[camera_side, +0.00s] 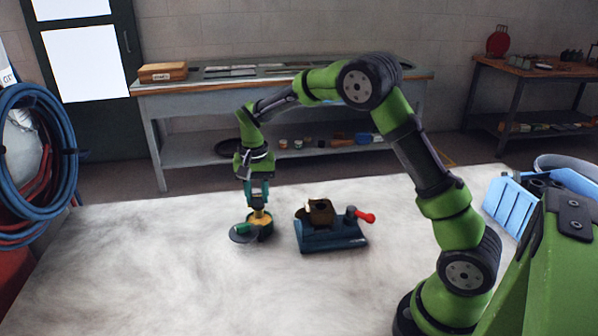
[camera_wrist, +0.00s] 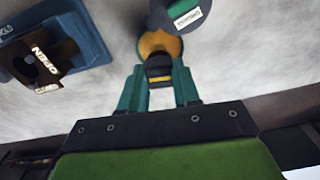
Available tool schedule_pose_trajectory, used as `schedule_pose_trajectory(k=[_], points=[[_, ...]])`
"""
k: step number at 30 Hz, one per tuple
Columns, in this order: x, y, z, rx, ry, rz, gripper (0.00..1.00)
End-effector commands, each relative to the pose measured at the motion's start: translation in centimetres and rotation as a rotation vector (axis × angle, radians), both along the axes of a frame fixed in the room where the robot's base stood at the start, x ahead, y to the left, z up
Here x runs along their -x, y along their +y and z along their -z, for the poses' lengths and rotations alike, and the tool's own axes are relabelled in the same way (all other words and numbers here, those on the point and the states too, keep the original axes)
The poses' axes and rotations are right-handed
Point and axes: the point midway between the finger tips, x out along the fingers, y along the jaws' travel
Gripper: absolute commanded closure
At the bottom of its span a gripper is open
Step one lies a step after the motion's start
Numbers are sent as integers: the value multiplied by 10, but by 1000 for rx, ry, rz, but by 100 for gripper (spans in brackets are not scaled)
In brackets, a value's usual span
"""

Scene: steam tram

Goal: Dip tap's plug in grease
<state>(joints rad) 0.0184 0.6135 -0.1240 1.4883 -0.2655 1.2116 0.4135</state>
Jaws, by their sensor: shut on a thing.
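My gripper (camera_side: 259,199) points down, its teal fingers shut on the tap's plug (camera_side: 259,216), a brass-yellow piece with a dark top. In the wrist view the plug's dark, yellow-banded top (camera_wrist: 158,72) sits between the fingertips of my gripper (camera_wrist: 160,80). The plug is at the mouth of a dark round grease tin (camera_side: 265,233); I cannot tell how deep it reaches, and the grease is hidden. The tap body (camera_side: 320,212), brownish brass, sits in a blue fixture (camera_side: 330,239) to the right. It also shows in the wrist view (camera_wrist: 30,68).
A dark round lid (camera_side: 241,237) with a green label is beside the tin, on its left. A red-handled lever (camera_side: 364,216) sticks out from the fixture's right side. A blue crate (camera_side: 507,205) stands far right. The pale tabletop (camera_side: 150,270) is clear at left and front.

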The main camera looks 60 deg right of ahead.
Motion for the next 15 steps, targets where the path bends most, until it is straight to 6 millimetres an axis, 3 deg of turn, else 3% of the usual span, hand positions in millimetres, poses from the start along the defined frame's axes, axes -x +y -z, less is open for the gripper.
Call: schedule_pose_trajectory(k=[15], points=[[-1, -1, -44, 3, -5, -1, 98]])
